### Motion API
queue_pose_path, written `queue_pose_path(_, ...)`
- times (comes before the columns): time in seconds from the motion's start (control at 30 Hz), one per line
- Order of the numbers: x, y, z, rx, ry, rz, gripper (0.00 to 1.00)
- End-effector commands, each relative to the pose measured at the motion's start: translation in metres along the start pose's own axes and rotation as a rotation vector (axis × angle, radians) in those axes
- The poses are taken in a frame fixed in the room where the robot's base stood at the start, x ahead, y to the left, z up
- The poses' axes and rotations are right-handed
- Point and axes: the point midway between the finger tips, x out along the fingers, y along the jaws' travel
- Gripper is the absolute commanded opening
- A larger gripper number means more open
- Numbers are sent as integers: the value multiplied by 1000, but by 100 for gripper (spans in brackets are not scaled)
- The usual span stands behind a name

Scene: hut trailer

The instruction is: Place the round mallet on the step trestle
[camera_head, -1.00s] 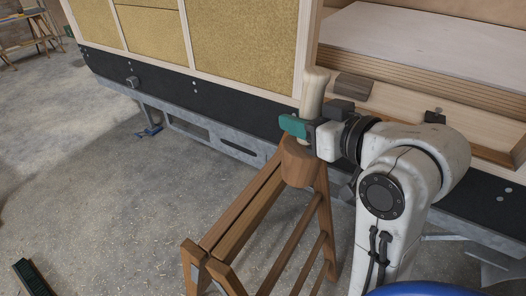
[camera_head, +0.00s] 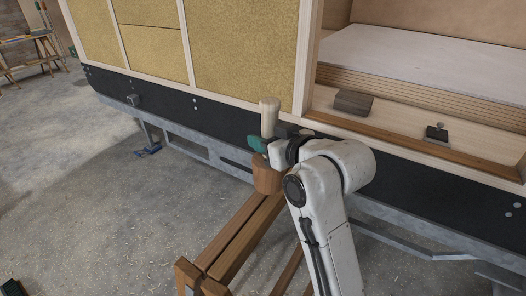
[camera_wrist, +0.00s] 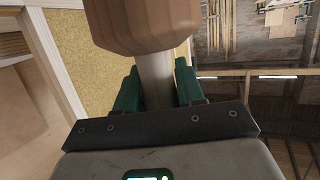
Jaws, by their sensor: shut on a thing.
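The round mallet (camera_head: 267,179) has a brown, rounded wooden head hanging down and a pale handle pointing up. My gripper (camera_head: 262,146), with green fingers, is shut on the handle just above the head. In the wrist view the fingers (camera_wrist: 157,88) stand on both sides of the pale handle, with the mallet head (camera_wrist: 147,25) beyond them. The step trestle (camera_head: 232,243) is brown wood with a narrow slatted top. The mallet head overlaps the far end of that top in the head view. I cannot tell whether they touch. My arm hides part of the trestle's right side.
The hut trailer (camera_head: 160,117) with yellow panels and a dark lower band stands close behind the mallet. A dark block (camera_head: 353,103) and a small knobbed piece (camera_head: 436,133) lie on its ledge. Open concrete floor (camera_head: 100,210) spreads left of the trestle.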

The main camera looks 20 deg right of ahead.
Motion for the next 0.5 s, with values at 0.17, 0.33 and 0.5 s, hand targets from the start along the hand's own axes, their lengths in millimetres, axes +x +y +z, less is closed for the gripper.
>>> queue_pose_path(0.17, 14, -1, 9, -1, 1, -1, 0)
queue_pose_path(0.33, 18, 0, 30, 1, 1, 0, 0)
queue_pose_path(0.5, 20, 0, 35, -1, 5, 1, 0)
